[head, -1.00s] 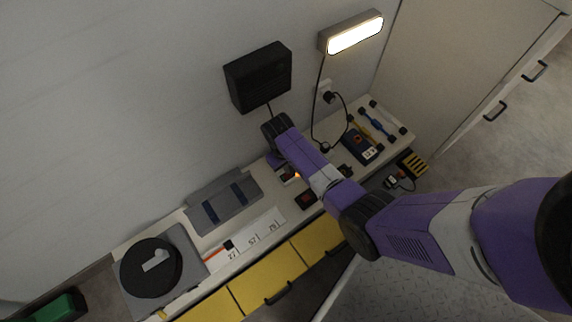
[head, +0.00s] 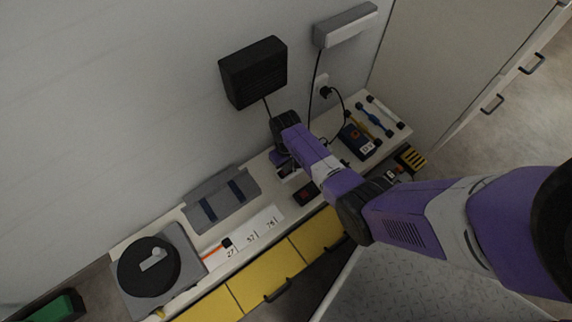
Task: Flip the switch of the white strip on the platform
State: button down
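A small part of the white strip (head: 289,174) shows on the light bench top (head: 270,190), below my wrist. The rest of it is hidden behind my arm, and I cannot make out its switch. No glow shows on the strip. My gripper (head: 284,166) is over or beside the strip, pointing down. Its fingertips are too small and covered to show whether they are open or touching the switch. The wall lamp (head: 345,27) is unlit, and a cable runs down from it.
A black wall box (head: 253,72) hangs behind my wrist. A dark red-topped box (head: 306,193) and a dark blue meter (head: 358,141) sit on the bench near my forearm. A grey turntable-like device (head: 150,267) stands at left. Yellow drawers (head: 262,272) line the front.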

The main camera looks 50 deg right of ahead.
jog(key=shift+s+d+f, duration=0.1)
jog(key=shift+s+f, duration=0.15)
jog(key=shift+f, duration=0.35)
jog(key=shift+s+f, duration=0.1)
jog(key=shift+f, duration=0.05)
jog(key=shift+a, duration=0.2)
jog(key=shift+w+a, duration=0.35)
jog(key=shift+a, duration=0.4)
notch_tip(320, 180, up, 16)
jog(key=d+p, duration=0.1)
jog(key=p, duration=1)
jog(key=shift+f, duration=0.25)
jog(key=shift+w+d, duration=0.1)
